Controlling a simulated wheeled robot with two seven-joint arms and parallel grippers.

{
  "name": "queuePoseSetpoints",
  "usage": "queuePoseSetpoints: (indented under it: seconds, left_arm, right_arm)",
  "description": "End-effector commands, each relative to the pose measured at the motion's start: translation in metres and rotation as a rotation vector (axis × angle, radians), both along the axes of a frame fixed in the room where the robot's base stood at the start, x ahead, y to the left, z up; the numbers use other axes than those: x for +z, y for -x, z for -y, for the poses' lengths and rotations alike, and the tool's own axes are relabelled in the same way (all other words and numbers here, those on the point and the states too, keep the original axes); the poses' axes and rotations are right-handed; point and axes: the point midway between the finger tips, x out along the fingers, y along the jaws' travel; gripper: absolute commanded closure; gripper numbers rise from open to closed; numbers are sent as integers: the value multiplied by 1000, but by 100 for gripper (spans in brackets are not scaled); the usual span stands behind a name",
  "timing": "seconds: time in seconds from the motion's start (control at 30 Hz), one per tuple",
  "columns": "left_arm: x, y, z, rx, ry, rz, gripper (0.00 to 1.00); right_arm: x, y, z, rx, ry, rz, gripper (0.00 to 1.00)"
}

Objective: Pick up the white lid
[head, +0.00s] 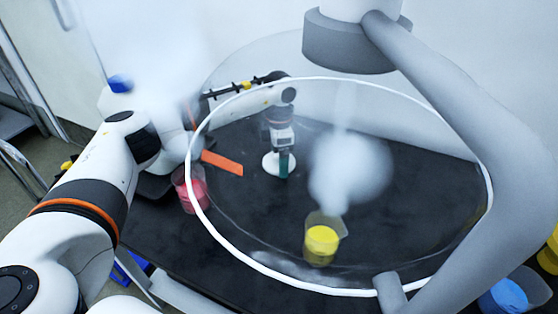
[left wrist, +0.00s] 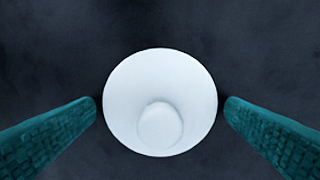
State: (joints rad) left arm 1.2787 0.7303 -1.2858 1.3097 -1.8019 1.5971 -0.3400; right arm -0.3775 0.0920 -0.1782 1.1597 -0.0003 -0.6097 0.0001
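The white lid (head: 270,164) lies on the dark table top, seen through the clear hood in the head view. In the left wrist view the lid (left wrist: 160,85) is a round white disc with a small round knob towards its lower side. My left gripper (head: 282,171) points down at the lid. Its two teal fingers are apart, one on each side of the lid, with dark gaps between them and its rim. In the head view the near finger hides part of the lid. My right gripper is in neither view.
A clear hood with a white rim (head: 198,211) hangs from a grey pipe (head: 490,140) over the table. A pink beaker (head: 190,192), an orange strip (head: 222,163) and a yellow beaker (head: 322,241) are around the lid. A blue beaker (head: 503,297) is at the right. White vapour blurs parts.

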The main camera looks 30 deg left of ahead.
Motion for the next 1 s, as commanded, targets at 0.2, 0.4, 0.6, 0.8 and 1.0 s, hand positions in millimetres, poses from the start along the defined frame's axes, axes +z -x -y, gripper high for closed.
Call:
queuePoseSetpoints:
  seconds: [0.2,0.4,0.6,0.8,1.0]
  left_arm:
    - [0,0,0,0,0,0,42]
    - [1,0,0,0,0,0,42]
    - [21,-1,0,0,0,4,43]
    - [62,-1,0,0,1,5,43]
    - [93,0,0,2,1,1,43]
  right_arm:
    - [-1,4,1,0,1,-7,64]
    - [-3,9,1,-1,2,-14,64]
    - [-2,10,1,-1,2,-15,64]
    - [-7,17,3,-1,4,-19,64]
    - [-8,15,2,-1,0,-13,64]
